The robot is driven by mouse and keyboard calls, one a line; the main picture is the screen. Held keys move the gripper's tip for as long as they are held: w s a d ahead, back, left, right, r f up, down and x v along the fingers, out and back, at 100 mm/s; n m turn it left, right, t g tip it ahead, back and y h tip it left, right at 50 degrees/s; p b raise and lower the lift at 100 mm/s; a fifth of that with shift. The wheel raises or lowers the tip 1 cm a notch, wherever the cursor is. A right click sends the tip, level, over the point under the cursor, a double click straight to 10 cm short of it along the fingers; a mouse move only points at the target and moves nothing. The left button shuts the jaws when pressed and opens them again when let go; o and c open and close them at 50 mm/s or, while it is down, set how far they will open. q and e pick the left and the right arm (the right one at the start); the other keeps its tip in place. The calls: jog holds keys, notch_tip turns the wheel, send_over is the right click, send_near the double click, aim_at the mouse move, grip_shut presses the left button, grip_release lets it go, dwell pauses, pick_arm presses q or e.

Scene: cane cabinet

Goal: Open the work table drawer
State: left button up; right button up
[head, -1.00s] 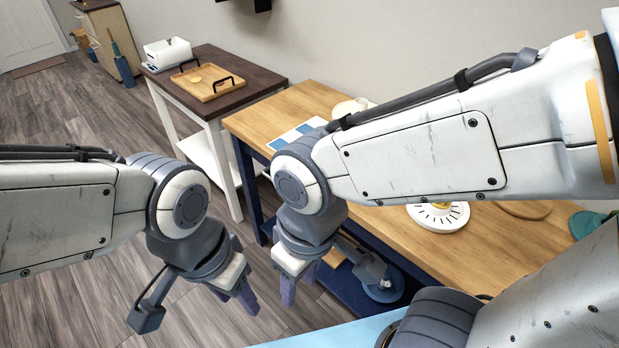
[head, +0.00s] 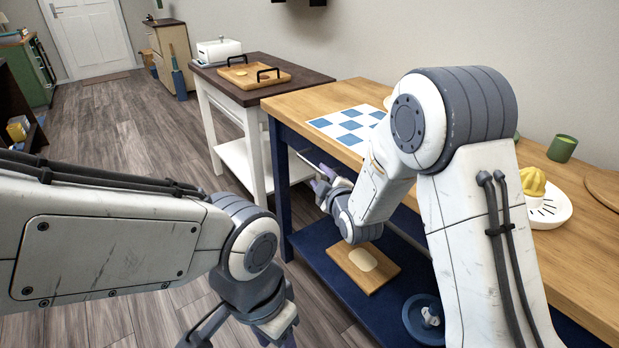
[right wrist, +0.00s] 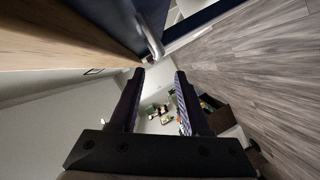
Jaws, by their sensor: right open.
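The work table (head: 290,103) has a wooden top and navy frame, and stands on the right in the head view. My right gripper (head: 322,181) is beside its front, below the top's edge; my own arm hides much of the drawer area. In the right wrist view, a navy drawer front (right wrist: 112,22) carries a silver bar handle (right wrist: 152,42). The open right gripper (right wrist: 158,80) has the handle just beyond its fingertips, with nothing held; contact cannot be made out. My left gripper (head: 277,333) is at the bottom of the head view, its fingers mostly cut off.
A lower navy shelf (head: 330,283) holds a wooden board (head: 345,268) and a blue round item (head: 424,318). A checkered sheet (head: 345,128), a green cup (head: 562,148) and a juicer (head: 545,205) are on top. A dark-topped side table (head: 262,92) stands behind. Floor at left is clear.

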aim_at(311, 166)
jog(key=x, duration=1)
jog(key=shift+w+b, duration=0.25)
jog(key=shift+b, duration=0.05)
jog(key=shift+c, duration=0.4)
grip_shut()
dwell(0.6)
